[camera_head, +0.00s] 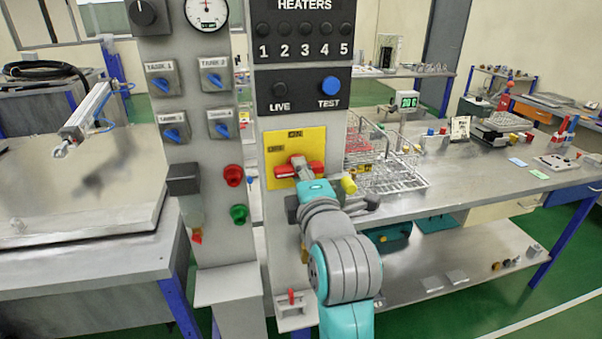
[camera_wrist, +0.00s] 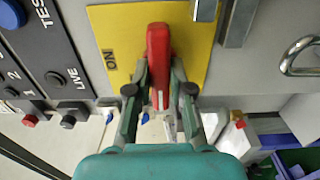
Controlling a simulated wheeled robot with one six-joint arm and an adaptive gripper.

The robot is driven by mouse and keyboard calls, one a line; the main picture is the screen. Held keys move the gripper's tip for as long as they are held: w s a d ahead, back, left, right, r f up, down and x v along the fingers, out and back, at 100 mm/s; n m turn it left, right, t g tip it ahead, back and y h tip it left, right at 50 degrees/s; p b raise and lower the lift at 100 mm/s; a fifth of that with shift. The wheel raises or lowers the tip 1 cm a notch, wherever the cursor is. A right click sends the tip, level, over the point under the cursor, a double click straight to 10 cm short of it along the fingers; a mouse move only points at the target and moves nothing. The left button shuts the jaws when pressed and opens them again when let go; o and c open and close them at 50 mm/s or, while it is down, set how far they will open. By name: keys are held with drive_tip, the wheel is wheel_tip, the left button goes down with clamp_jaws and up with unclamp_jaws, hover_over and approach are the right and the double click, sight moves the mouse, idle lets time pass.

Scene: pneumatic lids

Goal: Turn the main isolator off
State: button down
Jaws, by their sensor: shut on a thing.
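The main isolator is a red handle (camera_head: 284,171) on a yellow plate (camera_head: 312,142) marked ON at its top. The handle lies about level across the plate, not pointing at the ON mark. My gripper (camera_head: 303,173) is at the handle and hides part of it and the lower plate. In the wrist view, the red handle (camera_wrist: 158,45) stands between the two fingers of my gripper (camera_wrist: 160,88), which are shut on it. The ON mark shows to the left of the handle on the yellow plate (camera_wrist: 120,30) there.
Above the plate is a dark panel with LIVE and a blue TEST button (camera_head: 330,85). A grey column (camera_head: 208,140) with blue-handled switches stands to the left. A wire rack (camera_head: 395,175) sits on the bench (camera_head: 480,180) to the right.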

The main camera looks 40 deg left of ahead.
drive_tip(key=c, duration=1)
unclamp_jaws()
drive_tip(key=shift+c, duration=0.2)
drive_tip(key=v, duration=1.2)
